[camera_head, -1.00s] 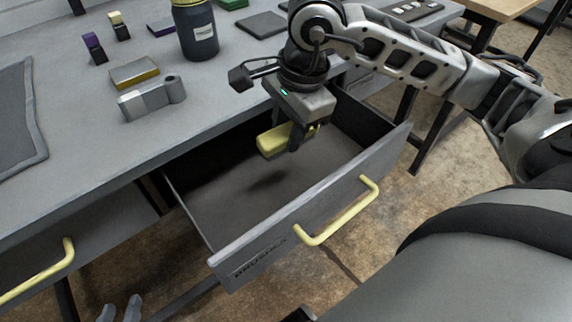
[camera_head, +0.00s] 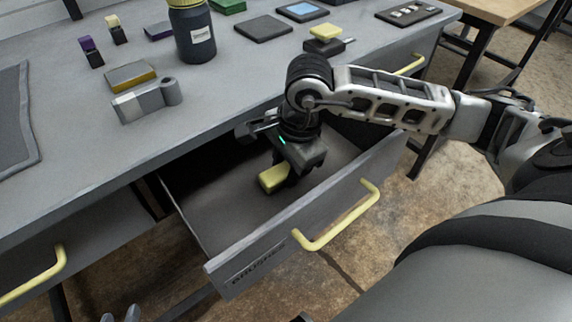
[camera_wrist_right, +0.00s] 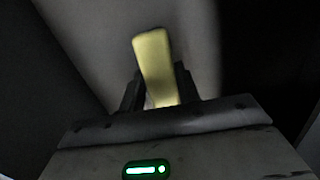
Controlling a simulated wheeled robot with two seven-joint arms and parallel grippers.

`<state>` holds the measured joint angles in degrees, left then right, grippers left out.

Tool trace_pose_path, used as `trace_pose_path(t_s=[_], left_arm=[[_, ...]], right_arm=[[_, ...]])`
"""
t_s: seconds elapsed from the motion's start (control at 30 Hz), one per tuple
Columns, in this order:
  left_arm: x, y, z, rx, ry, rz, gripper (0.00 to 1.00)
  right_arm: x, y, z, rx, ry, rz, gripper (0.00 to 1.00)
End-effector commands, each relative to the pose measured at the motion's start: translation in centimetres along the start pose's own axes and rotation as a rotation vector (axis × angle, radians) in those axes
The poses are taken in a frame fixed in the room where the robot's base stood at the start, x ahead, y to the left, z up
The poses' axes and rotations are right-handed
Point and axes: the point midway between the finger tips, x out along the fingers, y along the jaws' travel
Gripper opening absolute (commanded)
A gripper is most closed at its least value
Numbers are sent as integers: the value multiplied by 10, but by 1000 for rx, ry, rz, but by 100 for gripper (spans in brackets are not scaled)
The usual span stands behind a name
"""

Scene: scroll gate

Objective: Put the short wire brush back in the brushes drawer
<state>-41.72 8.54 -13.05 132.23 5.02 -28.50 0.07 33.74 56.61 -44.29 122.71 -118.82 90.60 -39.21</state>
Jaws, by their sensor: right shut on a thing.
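The brushes drawer (camera_head: 262,262), marked BRUSHES on its grey front, is pulled open below the bench. My right gripper (camera_head: 284,181) is down inside the drawer, shut on a yellow block-like thing, which I take as the short wire brush (camera_head: 271,178). In the right wrist view the brush (camera_wrist_right: 153,60) stands out between the two dark fingers (camera_wrist_right: 160,92). Its bristles are hidden, and I cannot tell whether it touches the drawer floor. My left gripper (camera_head: 120,315) shows only its two fingertips, apart and empty, at the bottom edge.
The drawer has a yellow handle (camera_head: 340,220). On the bench (camera_head: 215,105) stand a dark jar (camera_head: 195,38), a grey metal block (camera_head: 146,101), a yellow-topped piece (camera_head: 325,38) and several small blocks. A second drawer handle (camera_head: 35,277) is at left. The drawer floor looks otherwise clear.

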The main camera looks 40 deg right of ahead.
Motion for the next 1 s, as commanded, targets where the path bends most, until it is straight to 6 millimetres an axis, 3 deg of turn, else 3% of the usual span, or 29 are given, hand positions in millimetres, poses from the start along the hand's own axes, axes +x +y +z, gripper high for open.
trace_pose_path(t_s=[0.23,0.27,0.33,0.77,1.0], left_arm=[[8,-1,6,4,-10,6,32],[8,0,6,5,-11,7,32],[8,0,6,5,-11,8,32],[2,0,-5,9,0,3,32],[-6,-2,-8,5,15,-7,32]], right_arm=[[4,0,0,0,0,-1,11],[3,0,0,0,0,0,38],[3,0,0,0,0,0,54],[0,0,0,1,-1,2,54],[-49,-2,-4,0,3,-8,54]])
